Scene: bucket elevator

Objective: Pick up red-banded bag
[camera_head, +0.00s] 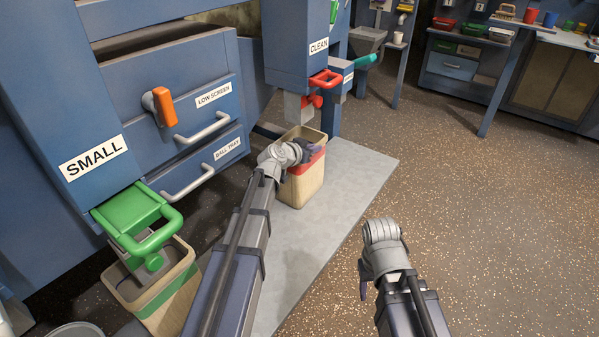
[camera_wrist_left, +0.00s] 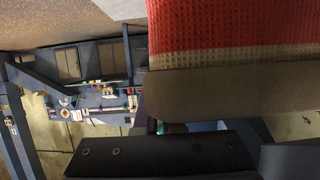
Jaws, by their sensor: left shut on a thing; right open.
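The red-banded bag (camera_head: 301,184) is a tan, open-topped bag with a red band near its rim. It stands upright on the grey mat below the CLEAN spout. My left gripper (camera_head: 306,151) is at the bag's upper edge and shut on it; the fingertips are partly hidden. In the left wrist view the bag's red band (camera_wrist_left: 235,25) and tan weave fill the upper right, close against the dark gripper finger. My right gripper (camera_head: 370,272) is open and empty, over the speckled floor to the right of the mat.
A green-handled spout (camera_head: 135,215) sits above a second tan bag (camera_head: 165,290) at lower left. The red-handled spout (camera_head: 322,82) is just above the red-banded bag. The grey mat (camera_head: 345,180) and open floor lie to the right. A bench with bins (camera_head: 470,50) stands far back.

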